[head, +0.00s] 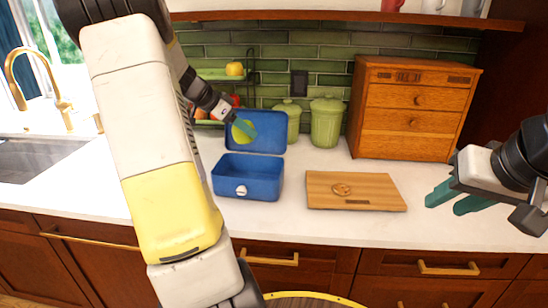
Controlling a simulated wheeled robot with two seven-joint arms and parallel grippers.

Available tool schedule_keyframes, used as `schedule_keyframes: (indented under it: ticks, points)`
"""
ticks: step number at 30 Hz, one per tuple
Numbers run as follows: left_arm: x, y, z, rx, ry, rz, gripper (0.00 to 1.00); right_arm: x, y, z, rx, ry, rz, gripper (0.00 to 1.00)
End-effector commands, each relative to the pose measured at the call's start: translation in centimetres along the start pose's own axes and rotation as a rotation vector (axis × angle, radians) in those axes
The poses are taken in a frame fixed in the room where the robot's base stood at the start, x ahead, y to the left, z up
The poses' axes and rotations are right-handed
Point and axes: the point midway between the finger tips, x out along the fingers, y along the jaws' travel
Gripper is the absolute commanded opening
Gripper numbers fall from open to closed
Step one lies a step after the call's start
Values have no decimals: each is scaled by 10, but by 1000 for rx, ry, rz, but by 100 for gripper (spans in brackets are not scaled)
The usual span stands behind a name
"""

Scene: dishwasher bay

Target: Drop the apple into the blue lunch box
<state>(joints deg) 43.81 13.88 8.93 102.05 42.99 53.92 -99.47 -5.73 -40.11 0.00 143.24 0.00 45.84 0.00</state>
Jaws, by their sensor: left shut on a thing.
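The blue lunch box (265,191) stands on the white counter. Its lid (269,127) is open, raised at the back. A yellow-green apple (242,136) is in front of the raised lid, above the box. My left gripper (242,129) is shut on the apple, and its fingers partly cover it. My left arm hides part of the area left of the box. The inside floor of the box is only partly visible. My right gripper (455,199) is open and empty, over the counter's right side, apart from the box.
A wooden board (381,190) with a small round brown thing on it lies right of the box. Green canisters (326,122) and a wooden drawer cabinet (413,110) stand behind. A green tiered rack (213,74) holds a yellow fruit. A sink (38,158) is at left.

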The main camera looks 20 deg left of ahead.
Motion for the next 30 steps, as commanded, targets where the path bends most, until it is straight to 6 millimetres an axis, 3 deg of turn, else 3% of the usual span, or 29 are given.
schedule_keyframes:
  ticks: [12, 25, 26, 30]
  points:
    - [32, 0, 32, -4, 0, 1, 16, 0, 0, 0, 0, 0, 0, 36]
    - [38, 0, 39, -2, 0, -1, 16, 0, 0, 0, 0, 0, 0, 36]
    - [38, 0, 39, -2, 0, 0, 64, 0, 0, 0, 0, 0, 0, 36]
    - [38, 0, 39, -2, 0, 0, 87, 0, 0, 0, 0, 0, 0, 36]
